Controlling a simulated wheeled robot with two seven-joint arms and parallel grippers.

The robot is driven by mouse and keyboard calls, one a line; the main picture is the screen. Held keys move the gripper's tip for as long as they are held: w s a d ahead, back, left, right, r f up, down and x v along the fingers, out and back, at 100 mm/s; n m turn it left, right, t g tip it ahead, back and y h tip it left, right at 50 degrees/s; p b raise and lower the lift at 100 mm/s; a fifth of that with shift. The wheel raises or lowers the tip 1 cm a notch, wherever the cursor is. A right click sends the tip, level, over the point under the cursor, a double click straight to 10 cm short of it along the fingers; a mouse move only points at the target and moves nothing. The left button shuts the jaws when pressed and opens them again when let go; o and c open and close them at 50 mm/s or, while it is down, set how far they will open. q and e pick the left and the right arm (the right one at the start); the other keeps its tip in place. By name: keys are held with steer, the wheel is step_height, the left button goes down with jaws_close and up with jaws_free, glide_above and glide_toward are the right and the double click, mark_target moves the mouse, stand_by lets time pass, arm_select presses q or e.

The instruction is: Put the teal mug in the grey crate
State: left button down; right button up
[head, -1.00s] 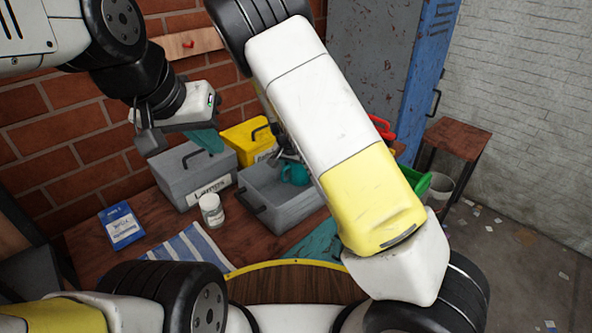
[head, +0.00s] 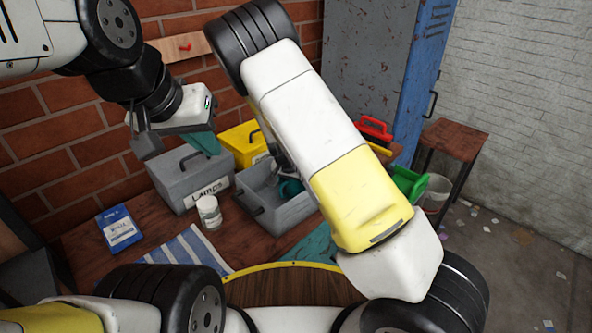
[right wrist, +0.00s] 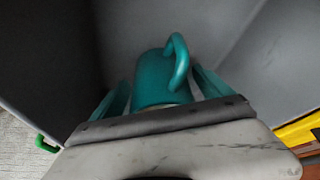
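The teal mug (head: 291,187) is inside the grey crate (head: 284,218) on the table, partly hidden by my right arm in the head view. In the right wrist view the mug (right wrist: 160,80) lies between the teal fingers of my right gripper (right wrist: 163,88), its handle facing up and right. Narrow gaps show between mug and fingers, so the gripper looks open around it. In the head view my right gripper is mostly hidden behind my arm. My left gripper (head: 143,135) hangs above the left end of the table, away from the mug; its finger opening is unclear.
A closed grey box labelled Lamps (head: 190,182) stands left of the crate, with a white jar (head: 209,212) before it. A yellow box (head: 238,142) is behind; red (head: 374,130) and green (head: 411,184) containers are at right. A blue box (head: 119,229) and striped cloth (head: 187,250) lie at left.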

steer(key=v, duration=1.1)
steer(key=s+d+r+n+y, duration=0.1)
steer(key=s+d+r, duration=0.4)
steer(key=s+r, duration=0.3)
steer(key=s+d+r+n+t+y, duration=0.1)
steer(key=s+d+r+n, duration=0.1)
steer(key=s+d+r, duration=0.3)
steer(key=s+d+r+n+t+y, duration=0.1)
steer(key=s+d+r, duration=0.4)
steer(key=s+r, duration=0.6)
steer(key=shift+s+r+n+y, duration=0.25)
steer(key=shift+s+n+y, duration=0.35)
